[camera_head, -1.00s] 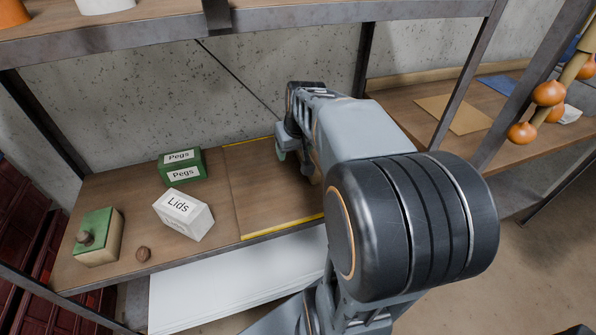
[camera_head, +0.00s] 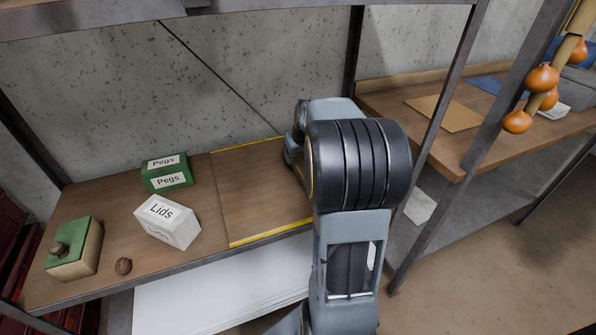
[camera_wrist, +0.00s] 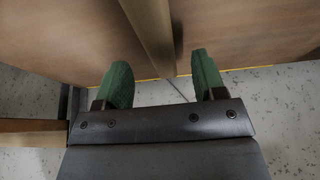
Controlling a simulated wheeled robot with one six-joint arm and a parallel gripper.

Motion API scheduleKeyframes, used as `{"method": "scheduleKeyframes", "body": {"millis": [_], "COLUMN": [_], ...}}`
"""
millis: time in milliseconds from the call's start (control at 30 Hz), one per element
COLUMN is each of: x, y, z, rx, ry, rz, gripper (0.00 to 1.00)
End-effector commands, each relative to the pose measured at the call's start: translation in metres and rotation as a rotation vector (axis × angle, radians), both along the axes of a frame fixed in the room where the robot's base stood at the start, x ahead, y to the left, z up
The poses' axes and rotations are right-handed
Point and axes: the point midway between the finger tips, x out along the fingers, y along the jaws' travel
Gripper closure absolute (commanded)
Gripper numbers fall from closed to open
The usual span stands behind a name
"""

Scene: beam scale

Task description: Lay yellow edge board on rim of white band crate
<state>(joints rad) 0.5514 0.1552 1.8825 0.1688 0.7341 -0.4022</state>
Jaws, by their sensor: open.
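A brown board-like panel with yellow front and back edges (camera_head: 255,195) lies on the shelf in the head view; its right part is hidden behind my arm. In the wrist view, my gripper (camera_wrist: 160,66) is open, with its green fingers spread. A light wooden strip (camera_wrist: 150,30) runs up the picture between and beyond the fingers, apart from both. I cannot tell whether it belongs to the yellow-edged panel. A yellow line (camera_wrist: 245,69) crosses behind the fingertips. In the head view my gripper is hidden behind my arm. I cannot make out a white band crate.
A dark post (camera_head: 440,130) stands right of my arm. A wall is behind.

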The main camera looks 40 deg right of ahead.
Motion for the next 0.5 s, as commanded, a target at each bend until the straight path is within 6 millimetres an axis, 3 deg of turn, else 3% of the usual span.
{"method": "scheduleKeyframes", "body": {"millis": [300, 500], "x": [0.016, 0.019], "y": [-0.005, -0.005], "z": [-0.039, -0.044], "rx": [0.001, -0.001], "ry": [0.002, -0.001], "rz": [0.0, 0.0], "gripper": [0.36, 0.36]}}
